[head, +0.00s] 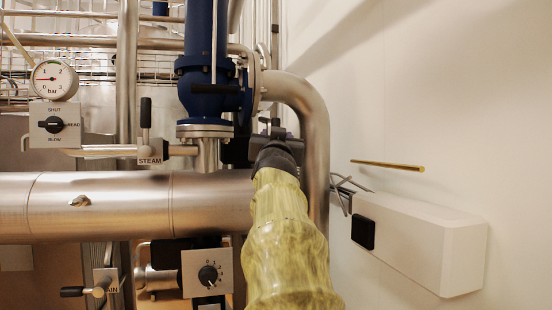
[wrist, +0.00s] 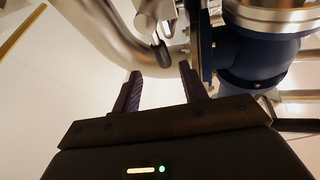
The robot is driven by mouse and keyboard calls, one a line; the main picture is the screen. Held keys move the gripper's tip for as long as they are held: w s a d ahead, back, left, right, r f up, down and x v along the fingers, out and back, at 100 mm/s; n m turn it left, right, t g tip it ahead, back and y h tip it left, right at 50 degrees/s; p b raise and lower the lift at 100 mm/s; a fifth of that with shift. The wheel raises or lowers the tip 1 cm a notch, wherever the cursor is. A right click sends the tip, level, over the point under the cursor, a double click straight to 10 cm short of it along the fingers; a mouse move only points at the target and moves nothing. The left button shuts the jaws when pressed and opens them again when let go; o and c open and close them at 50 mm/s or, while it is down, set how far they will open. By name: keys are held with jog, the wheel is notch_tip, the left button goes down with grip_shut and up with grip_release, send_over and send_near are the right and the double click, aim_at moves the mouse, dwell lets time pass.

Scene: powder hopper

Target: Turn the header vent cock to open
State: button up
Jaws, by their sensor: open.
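My gripper (wrist: 160,71) is open and empty in the wrist view, with its two dark fingers apart. A lever with a rounded black grip (wrist: 161,53) shows just beyond the gap between the fingertips, in front of a bent steel pipe. It may be the header vent cock, but no label on it can be read. I cannot tell whether the fingers touch it. In the head view my gripper (head: 270,124) is by the bent pipe, partly hidden by my yellow-sleeved arm. The cock cannot be made out clearly there.
A blue valve (head: 210,85) stands left of my gripper above the horizontal steel header (head: 110,205). A STEAM lever (head: 146,118), a gauge (head: 54,80), a SHUT/READ/BLOW cock (head: 52,124) and a numbered knob (head: 208,274) are further left. A white wall box (head: 430,240) and brass rod (head: 388,165) are right.

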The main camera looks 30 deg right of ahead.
jog(key=b+v, duration=0.9)
jog(key=shift+s, duration=0.25)
dwell(0.9)
jog(key=shift+a+f, duration=0.1)
jog(key=shift+f, duration=0.05)
dwell(0.4)
dwell(1.3)
